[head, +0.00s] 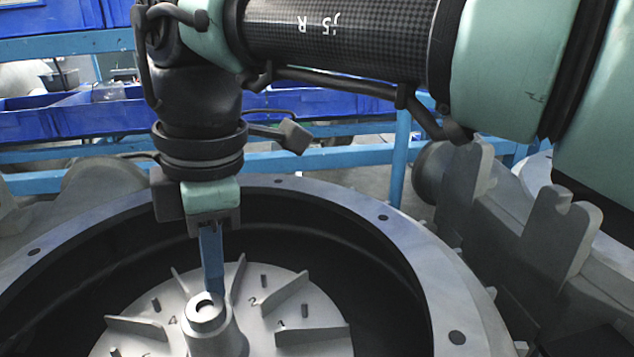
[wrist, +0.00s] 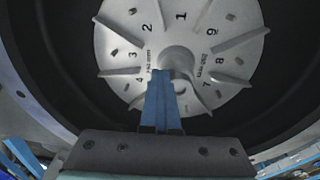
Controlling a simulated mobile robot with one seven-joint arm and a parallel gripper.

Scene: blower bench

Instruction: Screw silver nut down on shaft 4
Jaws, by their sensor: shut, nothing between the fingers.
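My gripper (head: 214,292) points down over the grey finned disc (head: 325,341), its blue fingers together and empty. In the head view its tips are just behind the top of the central hub (head: 205,312); contact cannot be told. In the wrist view the shut fingers (wrist: 159,73) overlap the hub (wrist: 175,57) and hide part of the disc (wrist: 190,28). A short stud, shaft 4 (wrist: 127,87), stands beside the number 4; a stud (head: 157,305) also shows near the 4 in the head view. I cannot make out a separate silver nut.
Upright fins (head: 137,327) and several other short studs (head: 304,310) surround the hub. The deep round housing has a wide grey flange (head: 383,240) with bolt holes. Metal brackets (head: 465,195) stand at the right. Blue bins (head: 70,118) and rails are behind.

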